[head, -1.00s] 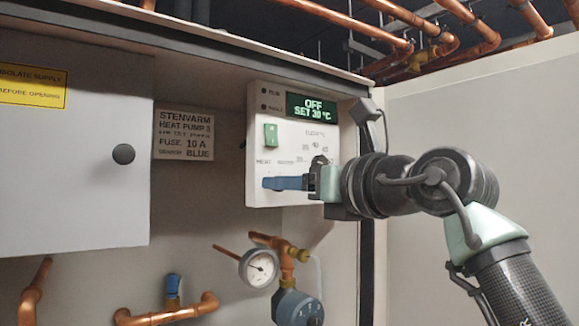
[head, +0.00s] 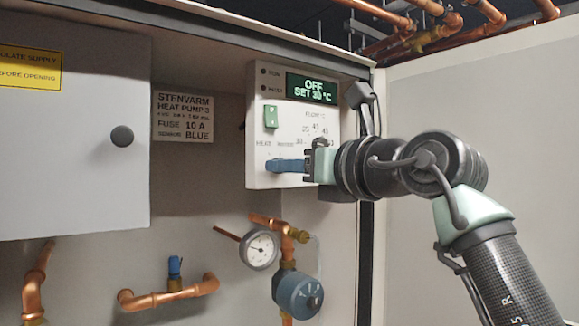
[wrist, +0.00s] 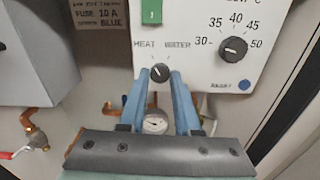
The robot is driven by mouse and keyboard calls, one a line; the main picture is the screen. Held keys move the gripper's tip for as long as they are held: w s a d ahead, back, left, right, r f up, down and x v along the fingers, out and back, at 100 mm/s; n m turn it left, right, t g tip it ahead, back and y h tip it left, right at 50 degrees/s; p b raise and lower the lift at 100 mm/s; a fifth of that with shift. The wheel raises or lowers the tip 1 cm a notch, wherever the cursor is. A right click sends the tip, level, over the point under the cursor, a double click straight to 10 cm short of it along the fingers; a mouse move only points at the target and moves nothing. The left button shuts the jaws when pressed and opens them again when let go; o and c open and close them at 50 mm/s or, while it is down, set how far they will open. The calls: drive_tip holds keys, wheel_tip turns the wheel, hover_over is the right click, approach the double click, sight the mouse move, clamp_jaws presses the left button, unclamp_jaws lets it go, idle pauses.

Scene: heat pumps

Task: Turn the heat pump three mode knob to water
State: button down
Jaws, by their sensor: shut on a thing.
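The control panel (head: 262,120) of heat pump 3 is white, with a display reading OFF, SET 30 °C. Its small dark mode knob (wrist: 160,72) shows in the wrist view below the labels HEAT and WATER. The knob's mark looks roughly upright, between the labels; its exact setting is hard to tell. My gripper (wrist: 161,76) has its two blue fingers shut on the knob, one on each side. In the head view my gripper (head: 284,166) reaches the panel's lower part from the right, and its fingers hide the knob.
A green switch (wrist: 151,11) sits above the knob. A flow temperature dial (wrist: 233,49) and a blue button (wrist: 244,85) are to its right. A gauge (head: 260,249) and copper pipes (head: 168,297) lie below. A grey cabinet door (head: 75,140) stands left.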

drive_tip(key=shift+m, duration=0.3)
drive_tip(key=m+b, duration=0.4)
drive_tip(key=m, duration=0.7)
drive_tip(key=shift+r+m, duration=0.1)
drive_tip(key=shift+m, duration=0.2)
idle(0.3)
drive_tip(key=c, duration=0.6)
unclamp_jaws()
drive_tip(key=shift+s, duration=0.1)
